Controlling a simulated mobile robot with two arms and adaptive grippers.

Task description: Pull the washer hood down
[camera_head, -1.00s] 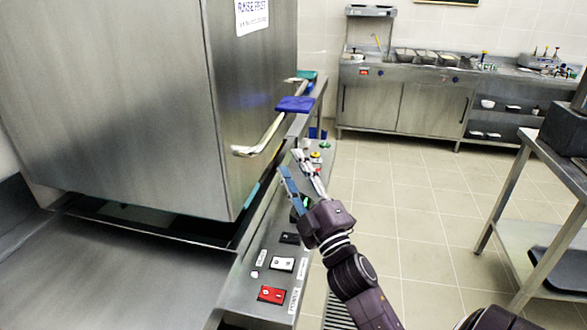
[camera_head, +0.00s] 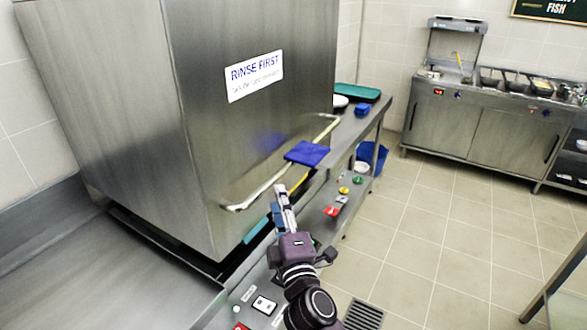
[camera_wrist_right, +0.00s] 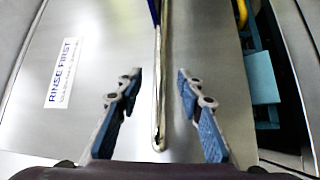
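The washer hood (camera_head: 150,110) is a large steel box with a "RINSE FIRST" sign, raised with a dark gap under its lower edge. My right gripper (camera_head: 279,200) is just below the handle in the head view. My left gripper is not in view.
A control panel (camera_head: 262,305) with switches and several coloured buttons runs below the hood's front. A steel counter (camera_head: 90,275) lies at the left. A blue bin (camera_head: 371,157) stands on the floor beyond. The tiled floor (camera_head: 430,220) at the right is clear.

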